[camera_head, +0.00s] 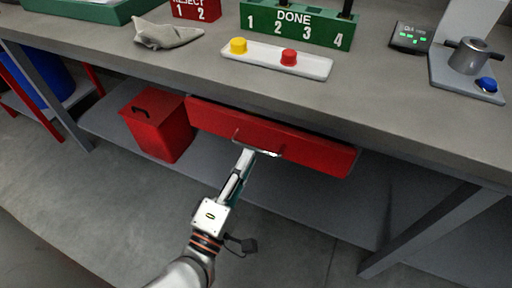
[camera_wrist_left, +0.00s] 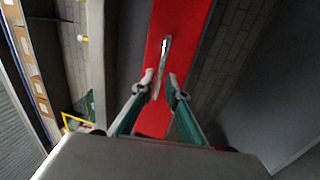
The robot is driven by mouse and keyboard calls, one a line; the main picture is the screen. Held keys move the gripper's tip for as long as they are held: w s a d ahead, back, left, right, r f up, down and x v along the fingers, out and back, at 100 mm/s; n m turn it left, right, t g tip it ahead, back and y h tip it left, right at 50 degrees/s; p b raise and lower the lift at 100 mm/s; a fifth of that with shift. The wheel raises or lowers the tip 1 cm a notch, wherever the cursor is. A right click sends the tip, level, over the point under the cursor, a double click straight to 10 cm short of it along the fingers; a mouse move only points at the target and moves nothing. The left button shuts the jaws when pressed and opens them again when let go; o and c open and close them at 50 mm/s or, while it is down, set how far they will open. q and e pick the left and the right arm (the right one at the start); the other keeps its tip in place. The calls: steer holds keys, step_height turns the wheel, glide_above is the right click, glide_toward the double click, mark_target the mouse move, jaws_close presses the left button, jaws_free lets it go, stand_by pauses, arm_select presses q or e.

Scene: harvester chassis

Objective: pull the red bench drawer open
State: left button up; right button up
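The red bench drawer (camera_head: 315,148) hangs under the front edge of the grey bench, with its red front facing me. I cannot tell whether it stands slightly out. A thin metal bar handle (camera_head: 270,152) runs along the middle of the front; the handle also shows in the left wrist view (camera_wrist_left: 164,55) against the red drawer front (camera_wrist_left: 193,28). My left gripper (camera_head: 249,154) is at the left part of the handle. In the left wrist view its two fingers (camera_wrist_left: 161,82) are apart, one on each side of the bar, with gaps visible. My right gripper is out of view.
A red box (camera_head: 158,128) stands on the lower shelf left of the drawer. On the bench top (camera_head: 400,105) are a grey cloth (camera_head: 166,36), a white tray (camera_head: 262,58) with yellow and red pieces, a green DONE rack (camera_head: 300,27) and a grey fixture (camera_head: 467,62). A bench leg (camera_head: 420,228) stands at right.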

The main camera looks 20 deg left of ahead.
mark_target(254, 147)
arm_select(q)
steer(key=shift+w+d+r, duration=0.1)
steer(key=shift+w+r, duration=0.1)
steer(key=shift+w, duration=0.95)
steer(key=shift+w+r, duration=0.2)
steer(key=shift+w, duration=0.95)
jaws_close()
steer(key=shift+s, duration=0.1)
